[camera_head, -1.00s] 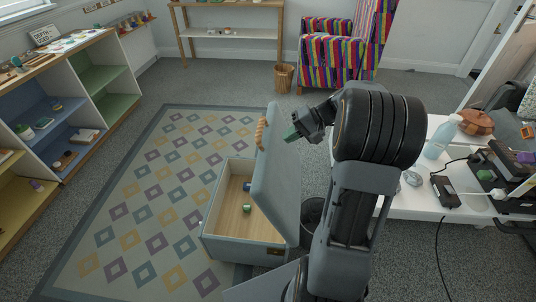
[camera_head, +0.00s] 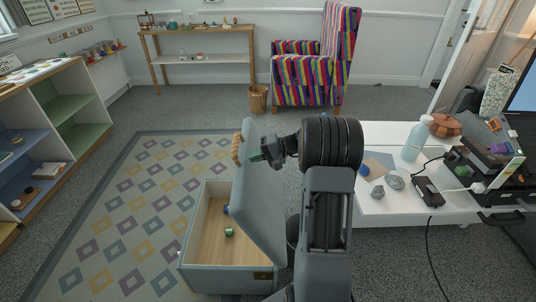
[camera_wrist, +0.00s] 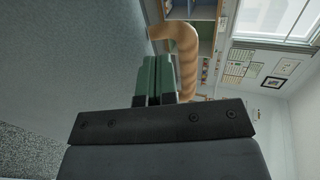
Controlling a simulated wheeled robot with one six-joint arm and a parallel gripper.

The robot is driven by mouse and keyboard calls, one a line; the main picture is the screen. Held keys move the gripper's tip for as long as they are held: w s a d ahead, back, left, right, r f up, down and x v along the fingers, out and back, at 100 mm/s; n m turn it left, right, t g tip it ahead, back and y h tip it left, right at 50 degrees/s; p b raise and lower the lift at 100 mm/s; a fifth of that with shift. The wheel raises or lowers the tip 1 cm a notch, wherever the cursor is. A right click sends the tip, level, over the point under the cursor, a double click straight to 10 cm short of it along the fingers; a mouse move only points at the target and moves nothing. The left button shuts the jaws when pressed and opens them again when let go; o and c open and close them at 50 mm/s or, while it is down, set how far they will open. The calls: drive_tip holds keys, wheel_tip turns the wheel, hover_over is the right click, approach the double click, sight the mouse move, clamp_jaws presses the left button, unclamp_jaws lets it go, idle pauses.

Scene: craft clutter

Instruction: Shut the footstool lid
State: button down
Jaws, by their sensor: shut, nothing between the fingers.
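The grey footstool (camera_head: 215,278) stands on the patterned rug with its lid (camera_head: 258,195) raised, tilted up on the right side of the box. A tan rope-like handle (camera_head: 236,148) is on the lid's upper left edge. It also shows in the wrist view (camera_wrist: 184,50), just beyond my green fingertips. Inside the box lie a green spool-like item (camera_head: 229,231) and a blue one (camera_head: 226,210). My gripper (camera_head: 257,156) is shut and empty beside the lid's upper part, close to the handle. I cannot tell whether it touches the lid.
A white table (camera_head: 378,212) with a bottle (camera_head: 415,140), grey stones and electronics stands to the right. A dark bin (camera_head: 292,232) is partly hidden behind the lid. The rug (camera_head: 130,230) left of the box is clear.

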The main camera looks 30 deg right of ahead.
sight(246, 160)
drive_tip(key=shift+w+a+r, duration=0.2)
drive_tip(key=shift+w+a, duration=0.2)
drive_tip(key=shift+a, duration=0.3)
drive_tip(key=shift+w+a+r, duration=0.2)
drive_tip(key=shift+w+a, duration=0.15)
drive_tip(key=shift+a, duration=0.3)
